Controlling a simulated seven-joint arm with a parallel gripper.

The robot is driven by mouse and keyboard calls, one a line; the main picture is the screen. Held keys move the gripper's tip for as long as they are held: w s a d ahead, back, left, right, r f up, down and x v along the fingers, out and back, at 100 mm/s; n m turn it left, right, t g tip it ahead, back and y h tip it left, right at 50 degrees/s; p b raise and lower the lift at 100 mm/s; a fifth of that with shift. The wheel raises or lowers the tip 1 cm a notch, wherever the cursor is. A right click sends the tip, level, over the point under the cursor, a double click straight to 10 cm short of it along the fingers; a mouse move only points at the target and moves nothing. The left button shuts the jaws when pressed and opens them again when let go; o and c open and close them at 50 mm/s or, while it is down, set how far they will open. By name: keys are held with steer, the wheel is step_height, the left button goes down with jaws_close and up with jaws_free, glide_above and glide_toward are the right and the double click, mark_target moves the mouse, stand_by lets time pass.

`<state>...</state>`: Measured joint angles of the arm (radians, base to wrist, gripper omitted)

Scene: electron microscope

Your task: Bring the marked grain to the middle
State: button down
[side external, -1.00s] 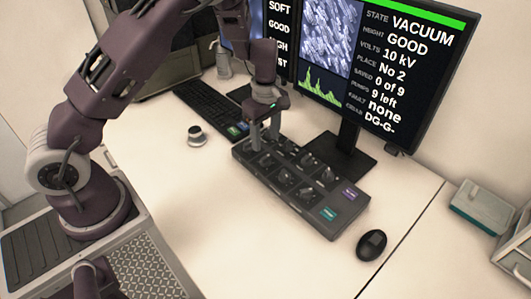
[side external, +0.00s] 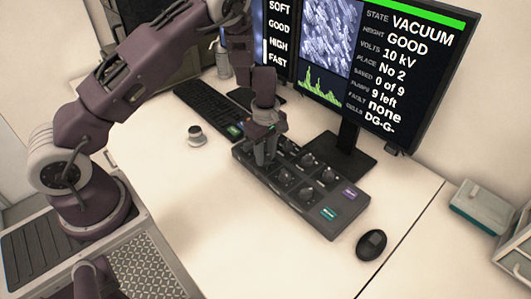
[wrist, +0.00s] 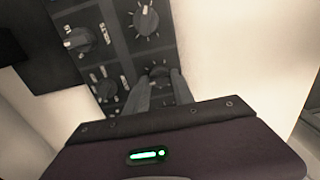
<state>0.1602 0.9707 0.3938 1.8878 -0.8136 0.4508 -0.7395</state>
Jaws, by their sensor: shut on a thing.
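The control panel (side external: 318,216) is a long dark box with several round knobs, lying on the desk in front of the monitor. My gripper (side external: 266,162) points down at the panel's left part, its fingers closed around a knob. In the wrist view my gripper (wrist: 161,80) has one finger on each side of this dark knob (wrist: 160,71), which is mostly hidden. The monitor (side external: 413,75) shows a grey picture (side external: 327,38) of densely packed, elongated grains. I cannot make out a mark on any grain at this size.
A keyboard (side external: 205,107) and a small cup (side external: 196,135) are to the panel's left. A black mouse (side external: 371,244) lies at its right end. The monitor stand (side external: 340,156) is close behind the panel. The front desk area is clear.

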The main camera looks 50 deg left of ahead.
steer(key=shift+m, duration=0.3)
steer(key=m, duration=0.4)
steer(key=shift+m, duration=2.1)
steer(key=c, duration=1.1)
jaws_free()
step_height(320, 180, up, 7)
steer(key=shift+r, duration=0.1)
